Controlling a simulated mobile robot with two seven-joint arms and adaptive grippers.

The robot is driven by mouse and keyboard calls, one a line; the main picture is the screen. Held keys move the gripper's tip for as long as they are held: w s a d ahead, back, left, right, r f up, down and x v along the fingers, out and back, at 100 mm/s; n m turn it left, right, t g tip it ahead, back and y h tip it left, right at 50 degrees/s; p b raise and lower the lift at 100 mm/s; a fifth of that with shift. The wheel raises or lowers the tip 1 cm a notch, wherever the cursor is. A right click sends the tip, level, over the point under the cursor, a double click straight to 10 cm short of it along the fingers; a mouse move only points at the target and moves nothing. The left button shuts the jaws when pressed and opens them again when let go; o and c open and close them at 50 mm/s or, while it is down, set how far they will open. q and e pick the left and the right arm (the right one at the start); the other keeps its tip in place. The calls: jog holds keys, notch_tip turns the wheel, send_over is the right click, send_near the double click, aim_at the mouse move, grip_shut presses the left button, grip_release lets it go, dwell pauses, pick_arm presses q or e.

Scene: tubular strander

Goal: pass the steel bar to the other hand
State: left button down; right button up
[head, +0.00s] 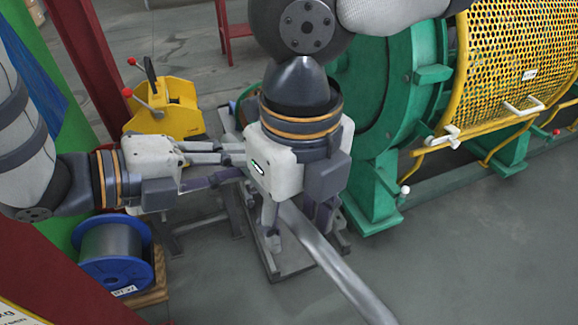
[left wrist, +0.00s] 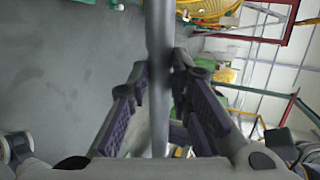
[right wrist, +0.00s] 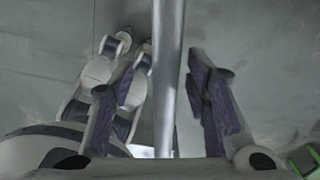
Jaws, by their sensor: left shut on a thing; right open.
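The steel bar (head: 338,268) is a long grey flat bar slanting down to the lower right in the head view. My left gripper (head: 236,163) reaches in from the left, its fingertips partly hidden behind my right gripper. In the left wrist view the bar (left wrist: 158,60) runs between its purple-padded fingers, which are shut on it. My right gripper (head: 297,215) points down over the bar and hides its upper part. In the right wrist view the bar (right wrist: 168,70) passes between its open fingers, with a clear gap at the right finger.
A green machine (head: 375,130) with a yellow mesh guard (head: 515,60) stands at the right. A blue spool (head: 113,252) sits at lower left, and a yellow device (head: 170,108) stands behind my left gripper. The floor (head: 460,250) at lower right is clear.

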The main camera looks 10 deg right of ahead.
pick_arm(q)
jog(key=shift+r, duration=0.1)
pick_arm(e)
jog(key=shift+c, duration=0.5)
grip_shut()
pick_arm(q)
jog(key=c, duration=1.4)
grip_release()
pick_arm(e)
jog(key=shift+a+r, duration=0.1)
pick_arm(q)
jog(key=shift+o, duration=0.2)
jog(key=shift+a, duration=0.1)
